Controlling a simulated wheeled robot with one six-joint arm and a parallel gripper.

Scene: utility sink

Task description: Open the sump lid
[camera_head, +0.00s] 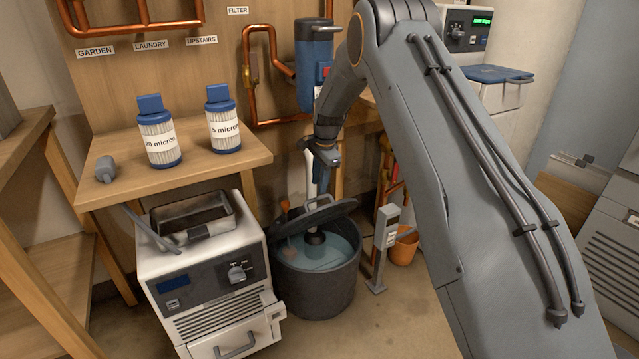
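The sump (312,295) is a dark round tub on the floor with bluish water in it and a dark pump-like part in the water. Its dark lid (340,211) is tilted up over the back of the tub, leaving the front of the opening uncovered. My gripper (322,182) points down just above the lid's upper side. Its fingertips are small and partly lost against the lid and the pale pipe behind. I cannot tell whether they touch the lid or how far apart they are.
A white appliance (215,270) with an open metal basin on top stands left of the sump. A wooden bench (205,180) holds two filter cartridges. A grey post (382,245) and an orange bucket (403,247) stand close on the right. The floor in front is clear.

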